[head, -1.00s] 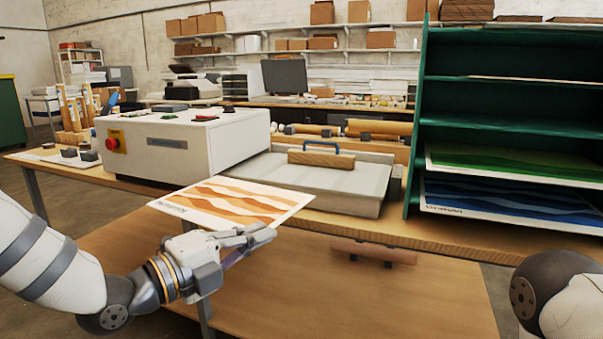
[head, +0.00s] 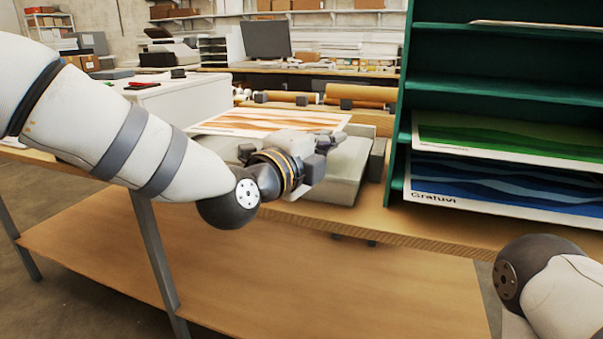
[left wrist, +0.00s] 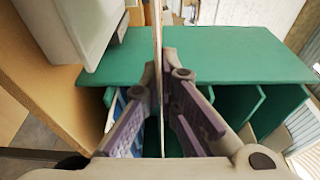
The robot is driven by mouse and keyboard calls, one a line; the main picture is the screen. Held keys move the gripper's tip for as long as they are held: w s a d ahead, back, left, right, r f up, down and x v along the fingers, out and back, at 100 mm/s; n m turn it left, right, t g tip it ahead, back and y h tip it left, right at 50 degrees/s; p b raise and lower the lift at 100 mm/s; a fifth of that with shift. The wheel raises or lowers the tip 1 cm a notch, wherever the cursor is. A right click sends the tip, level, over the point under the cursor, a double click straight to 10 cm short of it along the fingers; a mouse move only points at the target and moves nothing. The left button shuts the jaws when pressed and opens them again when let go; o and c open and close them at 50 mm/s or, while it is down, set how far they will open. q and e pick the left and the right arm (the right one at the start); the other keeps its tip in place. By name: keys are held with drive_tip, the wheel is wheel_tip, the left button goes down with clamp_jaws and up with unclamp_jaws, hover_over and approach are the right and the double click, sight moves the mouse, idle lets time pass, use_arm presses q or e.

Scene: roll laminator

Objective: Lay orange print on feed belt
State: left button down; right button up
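The orange print (head: 265,122), a white sheet with orange waves, lies nearly level above the laminator's pale feed belt (head: 345,165) in the head view. I cannot tell whether it touches the belt. My left gripper (head: 328,142) is at the print's near right edge. In the left wrist view, its fingers (left wrist: 160,85) close on both sides of the thin print, seen edge-on (left wrist: 157,35). My left forearm and gripper hide part of the belt and of the white laminator (head: 190,97). My right gripper is out of view; only part of my right arm shows.
A green shelf rack (head: 398,130) stands just right of the feed belt, holding a green print (head: 500,138) and a blue print (head: 500,185). The wooden bench edge (head: 430,228) runs in front, above a bare lower shelf (head: 330,290).

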use_arm(q)
drive_tip(key=w+a+f, duration=0.1)
drive_tip(key=f, duration=0.2)
drive_tip(key=w+a+f+b, duration=0.1)
drive_tip(key=w+f, duration=0.1)
drive_tip(key=f, duration=0.1)
drive_tip(key=w+a+f+b, duration=0.1)
drive_tip(key=w+f, duration=0.1)
drive_tip(key=f, duration=0.1)
drive_tip(key=shift+a+f, duration=0.15)
drive_tip(key=shift+f, duration=0.2)
drive_tip(key=shift+r, duration=0.2)
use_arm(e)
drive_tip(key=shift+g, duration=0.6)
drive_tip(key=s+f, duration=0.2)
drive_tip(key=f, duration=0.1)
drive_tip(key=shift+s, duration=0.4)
use_arm(q)
drive_tip(key=c, duration=2.3)
unclamp_jaws()
drive_tip(key=shift+f, duration=0.15)
drive_tip(key=o, duration=0.5)
